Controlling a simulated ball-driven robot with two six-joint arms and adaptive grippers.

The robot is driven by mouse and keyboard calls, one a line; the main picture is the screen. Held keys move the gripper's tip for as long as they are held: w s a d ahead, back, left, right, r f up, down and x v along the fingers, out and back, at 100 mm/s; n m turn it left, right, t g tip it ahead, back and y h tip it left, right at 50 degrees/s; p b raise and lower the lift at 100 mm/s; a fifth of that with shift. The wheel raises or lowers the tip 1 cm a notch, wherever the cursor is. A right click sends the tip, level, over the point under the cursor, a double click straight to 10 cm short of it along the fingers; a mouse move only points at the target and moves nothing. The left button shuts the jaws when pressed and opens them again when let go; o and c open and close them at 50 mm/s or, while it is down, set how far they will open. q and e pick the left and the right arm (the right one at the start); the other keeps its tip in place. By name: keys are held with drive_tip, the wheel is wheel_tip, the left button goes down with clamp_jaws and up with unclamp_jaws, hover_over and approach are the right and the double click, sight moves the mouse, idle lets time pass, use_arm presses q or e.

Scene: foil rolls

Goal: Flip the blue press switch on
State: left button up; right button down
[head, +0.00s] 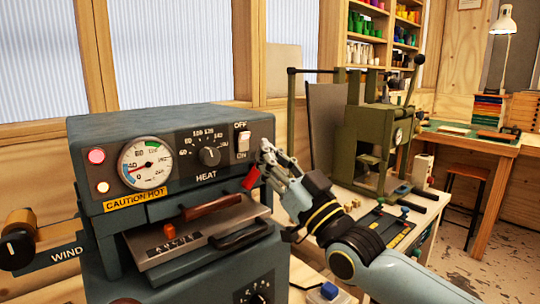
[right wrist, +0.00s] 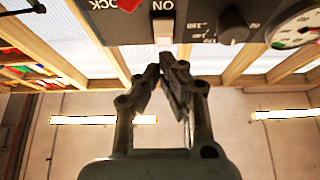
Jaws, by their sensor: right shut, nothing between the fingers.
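The blue-grey press (head: 100,135) stands at the left with a front panel of gauge, dial and switch. Its switch (head: 242,140) is a small pale rocker with OFF printed above and ON below; I cannot tell which way it is tipped. It also shows in the right wrist view (right wrist: 163,32), upside down. My right gripper (head: 266,148) is shut and empty, its tips just right of the switch in the head view. In the right wrist view the tips (right wrist: 166,58) point at the switch, with contact not clear. My left gripper is not in view.
A red handle (head: 251,177) is close below the right fingertips. The HEAT dial (head: 209,156) and round gauge (head: 146,162) are left of the switch. A tray with a dark handle (head: 240,236) juts out below. A green press (head: 365,135) stands on the bench behind my right arm.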

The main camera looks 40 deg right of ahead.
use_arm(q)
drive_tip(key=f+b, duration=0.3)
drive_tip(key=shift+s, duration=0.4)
use_arm(e)
drive_tip(key=s+f, duration=0.7)
drive_tip(key=shift+d, duration=0.3)
drive_tip(key=shift+f, duration=0.1)
